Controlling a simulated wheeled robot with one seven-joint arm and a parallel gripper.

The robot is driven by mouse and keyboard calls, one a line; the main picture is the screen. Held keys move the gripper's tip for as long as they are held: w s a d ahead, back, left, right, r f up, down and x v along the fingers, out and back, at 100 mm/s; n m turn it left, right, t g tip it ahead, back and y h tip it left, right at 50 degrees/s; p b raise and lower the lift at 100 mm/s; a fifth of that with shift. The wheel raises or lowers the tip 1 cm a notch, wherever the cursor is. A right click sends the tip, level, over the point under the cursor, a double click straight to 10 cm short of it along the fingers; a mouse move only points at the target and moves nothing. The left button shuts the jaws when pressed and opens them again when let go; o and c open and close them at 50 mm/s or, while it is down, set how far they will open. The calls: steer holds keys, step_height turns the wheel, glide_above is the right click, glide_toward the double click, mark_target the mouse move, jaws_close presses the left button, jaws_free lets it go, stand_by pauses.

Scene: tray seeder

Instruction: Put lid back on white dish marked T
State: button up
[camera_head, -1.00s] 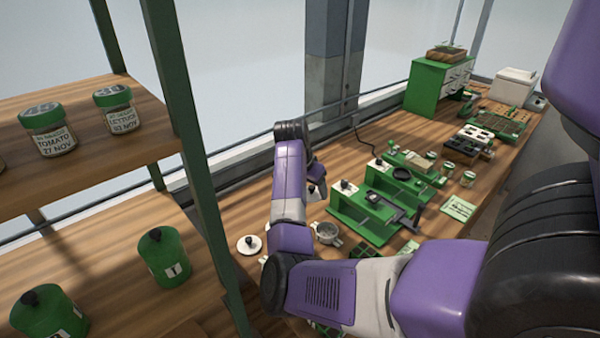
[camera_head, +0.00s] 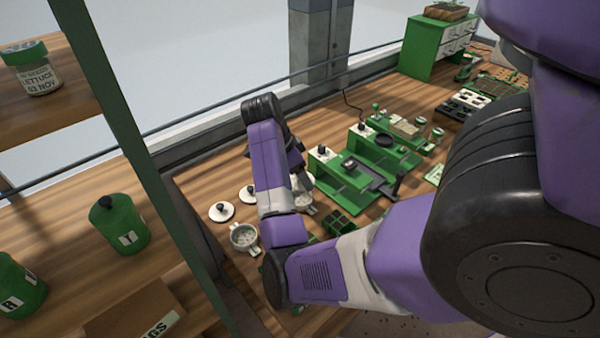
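A white dish (camera_head: 245,237) with side handles stands uncovered at the left front of the bench, with pale contents. A second white dish (camera_head: 304,201) is partly hidden behind my arm. A white lid with a dark knob (camera_head: 222,212) lies on the wood just behind the first dish. Another such lid (camera_head: 248,195) lies to its right, partly covered by my arm. No T mark can be made out on either dish. My gripper (camera_head: 298,172) hangs down near the second dish, mostly hidden behind my forearm; its fingers and anything in them cannot be made out.
Green seeder stations (camera_head: 345,180) stand right of the dishes, and a dark cell tray (camera_head: 340,224) lies in front of them. A green shelf post (camera_head: 140,165) rises at the left, by green canisters (camera_head: 119,224). Bare wood lies behind the lids.

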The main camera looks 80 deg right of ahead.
steer(key=shift+f+b, duration=2.1)
steer(key=shift+f, duration=0.8)
steer(key=shift+p, duration=0.3)
steer(key=shift+f, duration=0.15)
stand_by(0.7)
steer(key=o, duration=1.4)
steer(key=shift+o, duration=0.6)
steer(key=shift+p, duration=0.3)
